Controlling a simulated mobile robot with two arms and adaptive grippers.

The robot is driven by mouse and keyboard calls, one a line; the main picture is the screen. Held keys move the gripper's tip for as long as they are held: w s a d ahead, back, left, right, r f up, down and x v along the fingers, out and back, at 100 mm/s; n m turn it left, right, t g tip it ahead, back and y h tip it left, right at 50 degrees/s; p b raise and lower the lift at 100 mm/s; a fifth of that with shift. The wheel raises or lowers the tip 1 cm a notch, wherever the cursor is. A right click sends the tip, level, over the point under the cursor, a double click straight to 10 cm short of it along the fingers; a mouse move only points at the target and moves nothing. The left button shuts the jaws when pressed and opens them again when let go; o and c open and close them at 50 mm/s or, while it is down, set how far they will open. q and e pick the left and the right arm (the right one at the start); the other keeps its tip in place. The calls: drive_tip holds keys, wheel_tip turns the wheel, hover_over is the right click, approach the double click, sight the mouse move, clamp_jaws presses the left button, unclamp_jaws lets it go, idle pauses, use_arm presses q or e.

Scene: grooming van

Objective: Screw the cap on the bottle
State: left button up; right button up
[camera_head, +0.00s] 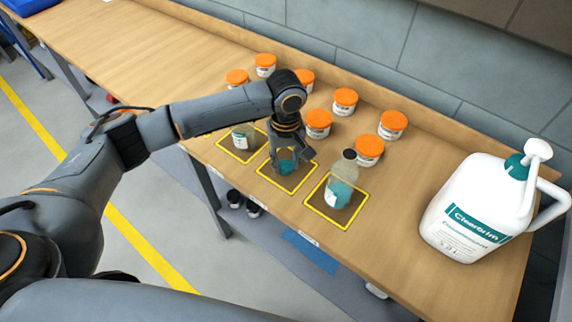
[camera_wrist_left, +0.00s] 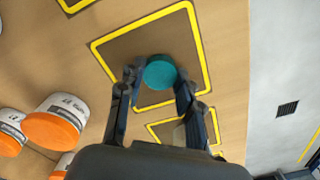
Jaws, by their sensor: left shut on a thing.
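My left gripper (camera_head: 287,160) is shut on a round teal cap (camera_wrist_left: 160,72), low over the middle yellow-bordered square (camera_head: 270,174). The cap also shows between the fingers in the head view (camera_head: 287,167). I cannot tell whether it touches the surface. A clear bottle (camera_head: 341,183) with teal contents or label and a dark top stands upright on the right square (camera_head: 357,206). Another small bottle (camera_head: 243,138) stands on the left square (camera_head: 229,147), its top partly hidden by my left arm. My right gripper is not in view.
Several white jars with orange lids (camera_head: 344,101) stand behind the squares along the wall. A large white pump jug (camera_head: 466,218) stands at the right of the wooden bench (camera_head: 150,62). Bench between bottle and jug is clear.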

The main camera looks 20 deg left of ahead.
use_arm(q)
drive_tip(key=shift+r, duration=0.1)
drive_tip(key=shift+r, duration=0.6)
drive_tip(key=s+d+r+b, duration=0.1)
drive_tip(key=s+d+r, duration=0.7)
drive_tip(key=s+r, duration=0.3)
drive_tip(key=shift+s+r, duration=0.3)
